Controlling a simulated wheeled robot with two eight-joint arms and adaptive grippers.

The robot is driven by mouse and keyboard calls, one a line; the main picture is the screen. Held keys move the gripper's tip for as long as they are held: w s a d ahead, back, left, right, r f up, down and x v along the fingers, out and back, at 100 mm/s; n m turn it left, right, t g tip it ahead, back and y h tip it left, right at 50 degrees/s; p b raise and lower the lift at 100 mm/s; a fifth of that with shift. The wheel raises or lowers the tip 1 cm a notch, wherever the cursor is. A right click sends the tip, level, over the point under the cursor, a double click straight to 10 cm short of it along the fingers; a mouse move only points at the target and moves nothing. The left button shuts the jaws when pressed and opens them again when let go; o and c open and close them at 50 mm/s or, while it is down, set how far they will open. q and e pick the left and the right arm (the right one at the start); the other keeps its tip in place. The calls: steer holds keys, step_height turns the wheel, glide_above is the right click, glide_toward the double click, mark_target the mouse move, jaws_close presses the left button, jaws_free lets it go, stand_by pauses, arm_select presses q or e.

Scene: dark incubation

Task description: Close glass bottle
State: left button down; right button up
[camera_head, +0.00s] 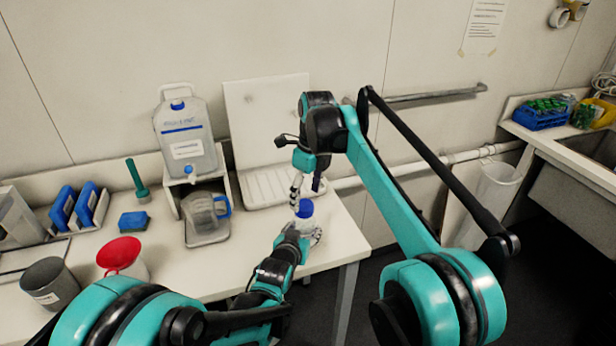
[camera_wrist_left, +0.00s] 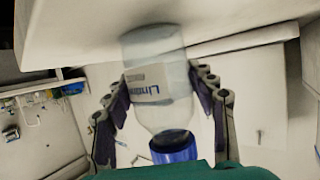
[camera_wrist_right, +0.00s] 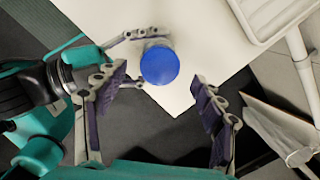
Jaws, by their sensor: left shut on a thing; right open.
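A clear glass bottle (camera_wrist_left: 158,85) with a printed label is held between the fingers of my left gripper (camera_wrist_left: 160,90), which is shut on its body. In the head view my left gripper (camera_head: 296,238) is at the table's right end. The blue cap (camera_wrist_right: 159,65) is at the bottle's mouth; it also shows in the left wrist view (camera_wrist_left: 174,147) and in the head view (camera_head: 305,208). I cannot tell how tightly it sits. My right gripper (camera_wrist_right: 160,80) is open above the cap, its fingers apart on either side and not touching it.
A large jug with a blue cap (camera_head: 184,130) stands on a white stand, with a clear pitcher (camera_head: 206,208) below it. A white tray (camera_head: 262,190) lies behind the bottle. A red funnel (camera_head: 119,253) and a grey cup (camera_head: 54,285) stand at left. The table's edge is close.

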step_height(320, 180, up, 9)
steer(key=shift+s+d, duration=0.3)
steer(key=shift+d, duration=0.15)
steer(key=shift+r, duration=0.1)
arm_select(q)
steer(key=shift+c, duration=2.3)
jaws_free()
steer(key=shift+s, duration=0.1)
steer(key=v, duration=1.1)
steer(key=shift+s+r, duration=0.2)
steer(key=shift+s, duration=0.15)
